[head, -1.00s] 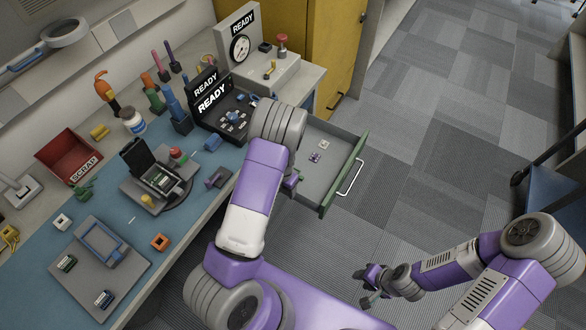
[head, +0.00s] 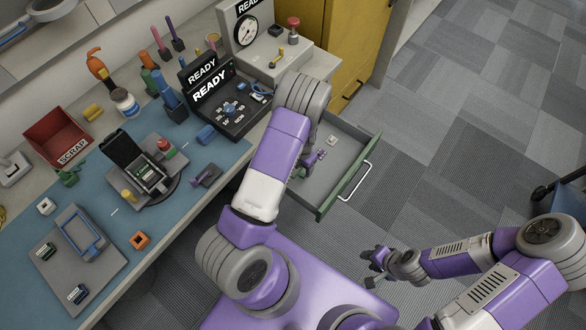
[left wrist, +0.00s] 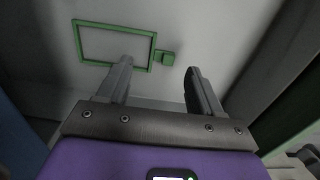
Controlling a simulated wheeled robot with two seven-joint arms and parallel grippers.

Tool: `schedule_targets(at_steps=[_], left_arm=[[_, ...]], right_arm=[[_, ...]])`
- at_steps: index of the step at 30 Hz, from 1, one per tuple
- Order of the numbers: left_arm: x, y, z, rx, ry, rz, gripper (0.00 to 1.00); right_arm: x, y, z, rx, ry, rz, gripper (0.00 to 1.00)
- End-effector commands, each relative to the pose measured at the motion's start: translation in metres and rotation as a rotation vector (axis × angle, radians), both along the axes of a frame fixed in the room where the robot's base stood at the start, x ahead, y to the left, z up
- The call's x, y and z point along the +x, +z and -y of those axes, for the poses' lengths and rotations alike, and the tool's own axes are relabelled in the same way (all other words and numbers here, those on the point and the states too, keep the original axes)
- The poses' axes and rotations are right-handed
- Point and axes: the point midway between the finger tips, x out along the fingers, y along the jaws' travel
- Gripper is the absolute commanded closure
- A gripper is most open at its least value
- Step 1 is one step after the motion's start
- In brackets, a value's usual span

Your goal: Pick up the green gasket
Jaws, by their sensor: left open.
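The green gasket (left wrist: 150,45) is a thin rectangular frame with a small square tab at its right side. It lies flat on a light grey surface in the left wrist view. My left gripper (left wrist: 157,72) is open and empty, its left finger overlapping the gasket's lower right part in that view; I cannot tell the height between them. In the head view my left arm reaches over the open drawer (head: 345,178), and its gripper (head: 309,162) is mostly hidden behind the wrist. My right gripper (head: 368,268) hangs open and empty over the floor.
The drawer has green edges and a white handle (head: 355,182); small parts (head: 332,141) lie inside it. The bench to the left carries a red scrap bin (head: 58,137), a black tester (head: 222,105) and a grey fixture plate (head: 70,262). Floor right of the drawer is clear.

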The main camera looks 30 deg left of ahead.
Motion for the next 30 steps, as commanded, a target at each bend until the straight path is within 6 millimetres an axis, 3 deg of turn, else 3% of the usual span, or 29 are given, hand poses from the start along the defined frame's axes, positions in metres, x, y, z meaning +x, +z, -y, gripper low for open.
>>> schedule_targets(at_steps=[6,14,26,30], left_arm=[[-0.004,-0.037,0.003,-0.001,0.002,-0.003,0.35],[-0.003,-0.039,0.003,0.0,0.0,-0.001,0.35],[-0.003,-0.039,0.003,0.0,0.001,-0.001,0.94],[-0.003,-0.039,0.003,0.0,0.001,-0.001,0.94]], right_arm=[[0.0,-0.018,0.0,0.0,0.0,0.001,0.62],[0.0,-0.018,0.0,0.0,0.0,0.001,0.62],[0.0,-0.018,0.0,0.0,0.0,0.001,0.62],[0.0,-0.018,0.0,0.0,0.0,0.001,0.62]])
